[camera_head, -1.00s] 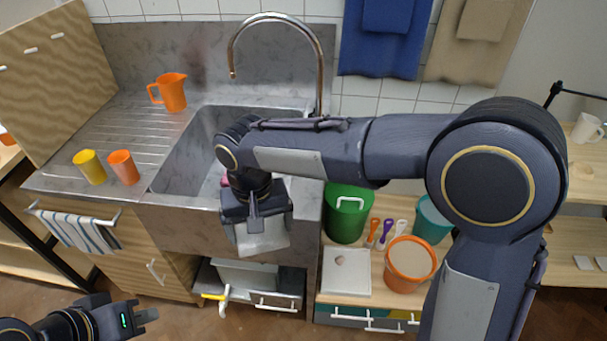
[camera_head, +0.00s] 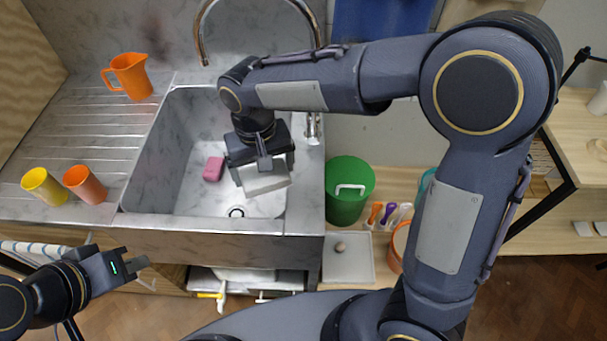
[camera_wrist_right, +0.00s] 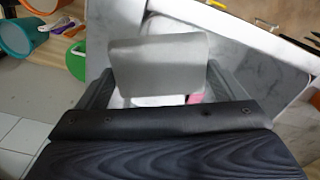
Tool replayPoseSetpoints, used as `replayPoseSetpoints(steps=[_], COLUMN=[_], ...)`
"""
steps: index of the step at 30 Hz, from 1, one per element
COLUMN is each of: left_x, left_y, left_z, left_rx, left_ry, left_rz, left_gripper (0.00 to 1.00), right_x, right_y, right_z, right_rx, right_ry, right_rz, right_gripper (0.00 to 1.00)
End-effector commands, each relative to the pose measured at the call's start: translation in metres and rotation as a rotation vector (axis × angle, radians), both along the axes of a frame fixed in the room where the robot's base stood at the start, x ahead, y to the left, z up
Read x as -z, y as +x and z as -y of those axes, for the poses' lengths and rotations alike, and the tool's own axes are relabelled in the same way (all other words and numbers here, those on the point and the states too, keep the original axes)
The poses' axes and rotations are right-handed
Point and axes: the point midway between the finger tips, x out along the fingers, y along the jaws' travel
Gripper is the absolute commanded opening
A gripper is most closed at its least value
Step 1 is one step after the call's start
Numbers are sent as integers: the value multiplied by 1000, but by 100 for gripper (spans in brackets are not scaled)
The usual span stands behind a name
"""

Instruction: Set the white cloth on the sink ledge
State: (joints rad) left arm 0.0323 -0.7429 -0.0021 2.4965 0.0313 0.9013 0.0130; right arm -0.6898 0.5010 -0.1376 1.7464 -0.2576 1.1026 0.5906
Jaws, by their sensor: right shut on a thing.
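The white cloth (camera_head: 263,181) is in my right gripper (camera_head: 262,168), which is shut on it and holds it over the sink basin. In the right wrist view the cloth (camera_wrist_right: 158,66) shows as a pale flat piece between the two fingers of the gripper (camera_wrist_right: 155,85). The grey marbled sink (camera_head: 140,180) has its front ledge (camera_head: 215,224) below the cloth in the head view. I cannot tell how high the cloth is above the sink. My left gripper (camera_head: 128,264) is empty at the lower left, with its fingertips seen edge-on.
A pink sponge (camera_head: 213,169) lies in the basin. An orange jug (camera_head: 130,76), a yellow cup (camera_head: 44,187) and an orange cup (camera_head: 85,184) stand on the drainboard at left. The tap (camera_head: 203,40) arches behind. A green bucket (camera_head: 347,205) stands right of the sink.

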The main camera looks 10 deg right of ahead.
Motion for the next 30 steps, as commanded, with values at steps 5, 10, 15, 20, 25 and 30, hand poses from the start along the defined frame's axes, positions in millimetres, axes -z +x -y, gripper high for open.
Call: replayPoseSetpoints(steps=[5, 10, 15, 20, 25, 30], left_x=[-12, -16, -18, -20, -21, -21], left_y=[0, 0, 0, 0, 0, 0], left_z=[0, 0, 0, 0, 0, 0], left_rx=[0, 0, 0, 0, 0, 0], left_ry=[0, 0, 0, 0, 0, 0], left_rz=[0, 0, 0, 0, 0, 0], left_gripper=[0, 0, 0, 0, 0, 0], right_x=[18, 51, 68, 79, 104, 110], right_y=[11, 17, 21, 23, 23, 24], right_z=[46, 71, 83, 93, 93, 93], right_rx=[7, 3, 0, 2, -1, 0], right_ry=[-1, -2, 1, -1, -1, 0], right_rz=[-4, -5, -1, -4, -3, 1], right_gripper=[64, 64, 64, 64, 64, 64])
